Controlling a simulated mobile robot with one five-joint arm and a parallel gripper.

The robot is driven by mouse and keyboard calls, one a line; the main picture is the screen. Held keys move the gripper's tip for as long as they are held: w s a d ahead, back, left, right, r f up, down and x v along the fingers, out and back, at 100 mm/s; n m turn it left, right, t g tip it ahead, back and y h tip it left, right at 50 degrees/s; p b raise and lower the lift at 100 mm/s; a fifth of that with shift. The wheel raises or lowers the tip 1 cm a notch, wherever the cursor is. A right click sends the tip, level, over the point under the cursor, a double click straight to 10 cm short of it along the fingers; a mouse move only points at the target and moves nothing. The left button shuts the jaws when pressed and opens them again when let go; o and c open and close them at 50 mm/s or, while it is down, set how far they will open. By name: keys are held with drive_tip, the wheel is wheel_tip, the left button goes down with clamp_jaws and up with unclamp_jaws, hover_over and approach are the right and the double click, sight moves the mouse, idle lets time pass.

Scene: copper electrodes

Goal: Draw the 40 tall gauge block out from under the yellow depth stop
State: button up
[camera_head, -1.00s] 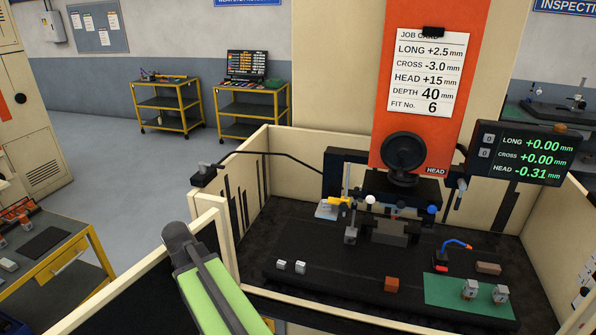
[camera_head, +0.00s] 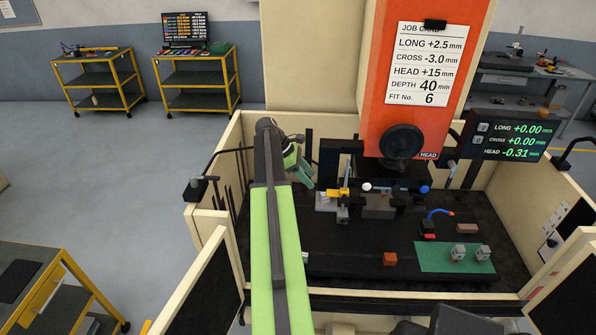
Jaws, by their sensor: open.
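The yellow depth stop (camera_head: 338,193) is at the left of the machine, at the back of the black table. Small grey and whitish pieces sit close under and beside it. A pale grey block (camera_head: 324,203) is at its left and a grey upright piece (camera_head: 342,214) is just below it. At this size I cannot tell which is the 40 tall gauge block, or read any marking. My gripper (camera_head: 304,171) is at the end of my green arm, above and left of the yellow stop and apart from it. It is open, with no object visible in it.
The orange machine head (camera_head: 412,130) with its handwheel stands right of my gripper. A brown block (camera_head: 390,259) and a green mat (camera_head: 455,258) with two grey pieces lie on the black table (camera_head: 345,258). Cream enclosure walls surround it. My arm hides part of the table's left.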

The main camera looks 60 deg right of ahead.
sight(322, 194)
drive_tip(key=b+x, duration=0.3)
drive_tip(key=x, duration=0.1)
drive_tip(key=b+x, duration=0.3)
drive_tip(key=x, duration=0.1)
drive_tip(key=shift+w+a+f+b, duration=0.1)
drive_tip(key=shift+w+f+b, duration=0.15)
drive_tip(key=shift+b, duration=0.15)
drive_tip(key=shift+r+p, duration=0.25)
drive_tip(key=shift+p, duration=0.05)
drive_tip(key=shift+s+f+b, duration=0.25)
drive_tip(key=shift+f+b, duration=0.05)
clamp_jaws()
idle(0.3)
idle(0.3)
